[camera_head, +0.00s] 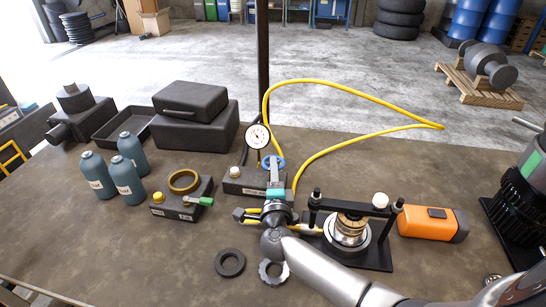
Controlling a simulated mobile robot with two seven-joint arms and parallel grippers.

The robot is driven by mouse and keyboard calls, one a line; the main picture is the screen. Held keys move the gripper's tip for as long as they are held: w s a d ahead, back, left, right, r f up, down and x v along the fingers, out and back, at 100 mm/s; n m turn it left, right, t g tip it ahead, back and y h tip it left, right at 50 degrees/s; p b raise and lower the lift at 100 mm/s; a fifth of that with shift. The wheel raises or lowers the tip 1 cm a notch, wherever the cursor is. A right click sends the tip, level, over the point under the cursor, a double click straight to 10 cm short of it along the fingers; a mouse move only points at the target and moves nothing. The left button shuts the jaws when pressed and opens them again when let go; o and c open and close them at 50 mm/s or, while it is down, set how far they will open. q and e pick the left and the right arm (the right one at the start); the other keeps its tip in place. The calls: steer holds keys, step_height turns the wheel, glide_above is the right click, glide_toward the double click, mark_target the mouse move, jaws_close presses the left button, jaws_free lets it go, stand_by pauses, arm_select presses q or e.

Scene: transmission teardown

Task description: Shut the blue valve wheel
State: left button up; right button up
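A round white-faced gauge (257,136) rises just to the left of the wheel. My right gripper (274,164) reaches up to the wheel from the lower right, and its fingers cover part of the blue rim. The view does not show whether the fingers touch the wheel or how far apart they are. My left gripper is not in view.
A black press frame (375,255) holding stacked rings stands right of my wrist, with an orange box (433,223) beyond it. A yellow hose (350,95) loops behind. A block with a brass ring (184,181), bottles (126,182) and black cases (195,125) stand left.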

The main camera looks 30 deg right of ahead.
steer(key=shift+b+x, duration=0.45)
steer(key=shift+x, duration=2.35)
steer(key=shift+c, duration=0.3)
jaws_close()
